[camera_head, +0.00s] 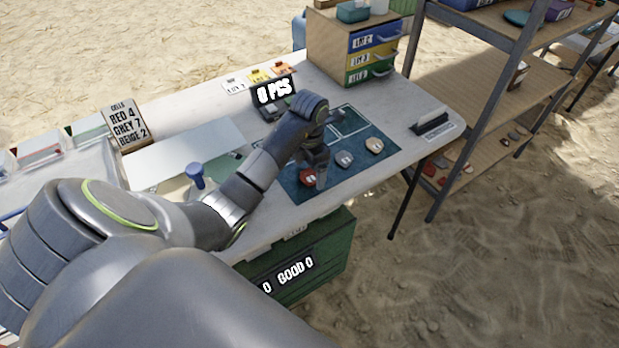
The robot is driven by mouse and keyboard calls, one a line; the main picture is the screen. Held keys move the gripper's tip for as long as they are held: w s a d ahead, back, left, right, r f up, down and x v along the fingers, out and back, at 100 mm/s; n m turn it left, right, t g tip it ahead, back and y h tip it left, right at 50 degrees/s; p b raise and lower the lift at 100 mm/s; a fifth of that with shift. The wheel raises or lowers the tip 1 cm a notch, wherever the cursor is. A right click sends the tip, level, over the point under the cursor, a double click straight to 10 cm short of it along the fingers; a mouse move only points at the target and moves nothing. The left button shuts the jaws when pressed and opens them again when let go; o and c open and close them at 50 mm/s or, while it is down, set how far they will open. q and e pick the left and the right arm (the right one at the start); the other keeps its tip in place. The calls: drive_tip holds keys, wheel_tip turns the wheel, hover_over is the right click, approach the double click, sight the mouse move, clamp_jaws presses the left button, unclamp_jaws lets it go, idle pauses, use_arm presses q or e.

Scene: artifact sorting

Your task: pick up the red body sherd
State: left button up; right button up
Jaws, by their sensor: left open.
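The red body sherd (307,178) lies on the dark blue mat (349,180) near the mat's left front part. It is small and red with a pale mark. The jaws are open, and I cannot tell whether a finger touches the sherd. A grey sherd (344,159) and a beige sherd (374,145) lie in a row to the right on the mat. My right gripper is not in view.
A drawer unit (349,52) stands at the table's back right. A blue stamp-like object (196,174) stands left of my forearm. A wooden shelf (462,85) stands right of the table.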

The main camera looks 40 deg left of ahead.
sight(309, 176)
use_arm(q)
drive_tip(key=shift+f, duration=0.4)
drive_tip(key=c, duration=1.1)
drive_tip(key=shift+o, duration=0.2)
drive_tip(key=shift+r, duration=0.1)
drive_tip(key=shift+r, duration=0.5)
wheel_tip(309, 176, up, 9)
drive_tip(key=p, duration=0.6)
drive_tip(key=shift+p, duration=0.35)
